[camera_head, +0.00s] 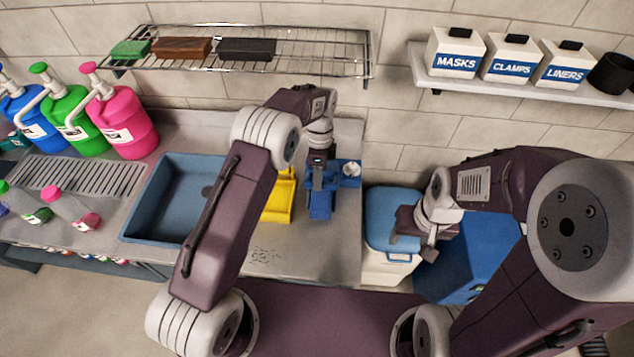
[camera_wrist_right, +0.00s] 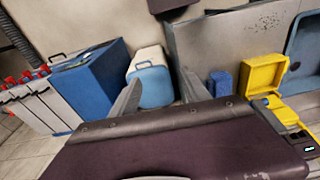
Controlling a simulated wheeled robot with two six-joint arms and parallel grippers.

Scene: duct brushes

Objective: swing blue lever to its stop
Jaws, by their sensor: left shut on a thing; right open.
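In the head view my left gripper (camera_head: 321,184) points down at a blue fixture on the counter, right of a yellow box. It is shut on a blue part, seemingly the blue lever (camera_head: 319,206); the fingers largely hide the grip. A blue piece with a pale round part (camera_head: 351,169) lies just right of the fingers. How far the lever is swung and where its stop is cannot be told. My right gripper (camera_head: 420,236) is open and empty, above the cooler beside the counter; its two spread fingers also show in the right wrist view (camera_wrist_right: 160,100).
The yellow box (camera_head: 280,200) stands between the blue sink (camera_head: 165,190) and the blue fixture, partly behind my left arm. A wire rack (camera_head: 300,45) hangs above. A blue-lidded cooler (camera_head: 392,212) and a large blue bin (camera_head: 480,250) stand right of the counter.

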